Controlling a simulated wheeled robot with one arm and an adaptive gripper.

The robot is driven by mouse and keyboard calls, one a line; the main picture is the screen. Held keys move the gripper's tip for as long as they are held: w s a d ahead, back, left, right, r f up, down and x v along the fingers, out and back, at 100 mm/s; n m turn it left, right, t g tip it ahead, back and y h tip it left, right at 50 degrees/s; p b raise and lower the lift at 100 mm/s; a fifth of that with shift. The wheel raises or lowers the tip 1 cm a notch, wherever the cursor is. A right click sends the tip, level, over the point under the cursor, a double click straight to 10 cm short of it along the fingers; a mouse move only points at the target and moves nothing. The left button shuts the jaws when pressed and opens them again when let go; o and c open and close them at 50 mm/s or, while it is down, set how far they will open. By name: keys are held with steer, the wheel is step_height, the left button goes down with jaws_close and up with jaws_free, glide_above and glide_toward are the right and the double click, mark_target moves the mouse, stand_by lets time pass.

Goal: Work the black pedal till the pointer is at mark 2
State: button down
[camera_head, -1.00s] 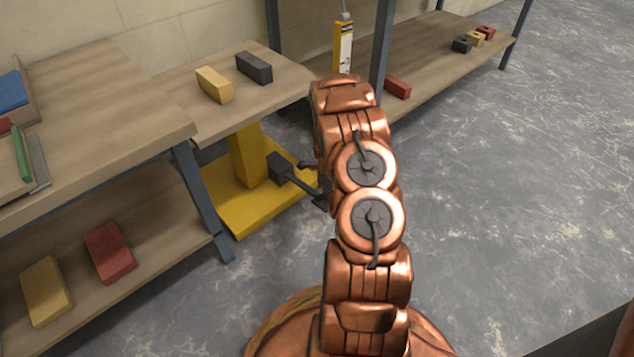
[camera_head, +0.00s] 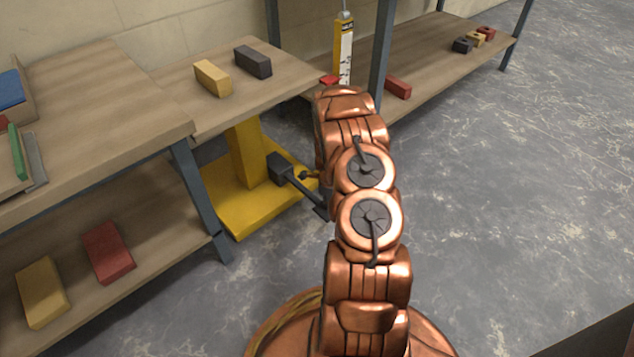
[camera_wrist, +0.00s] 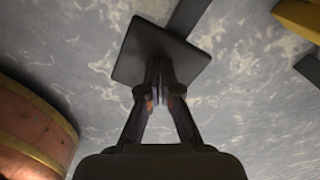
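The black pedal (camera_head: 321,206) sits at the end of a dark lever beside the yellow lift base (camera_head: 246,211). My arm hides part of it in the head view. In the wrist view the black pedal plate (camera_wrist: 150,52) lies under my gripper (camera_wrist: 158,66), whose fingers are together with nothing seen between them. The fingertips overlap the plate; whether they touch it I cannot tell. The red pointer (camera_head: 329,80) is at the lift table's right edge, beside the white scale on the yellow post (camera_head: 343,50). The mark numbers are too small to read.
A yellow brick (camera_head: 212,77) and a dark brick (camera_head: 252,61) sit on the lift table (camera_head: 180,98). A workbench (camera_head: 100,110) stands at left, and a low shelf (camera_head: 435,58) at back right. The floor (camera_head: 500,190) at right is clear.

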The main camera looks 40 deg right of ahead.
step_height(320, 180, up, 13)
steer(key=w+p, duration=0.1)
steer(key=p, duration=0.2)
steer(key=shift+w+r, duration=0.2)
steer(key=shift+w, duration=0.1)
stand_by(0.4)
steer(key=shift+f, duration=0.15)
stand_by(0.4)
steer(key=shift+p, duration=0.9)
stand_by(0.6)
stand_by(0.6)
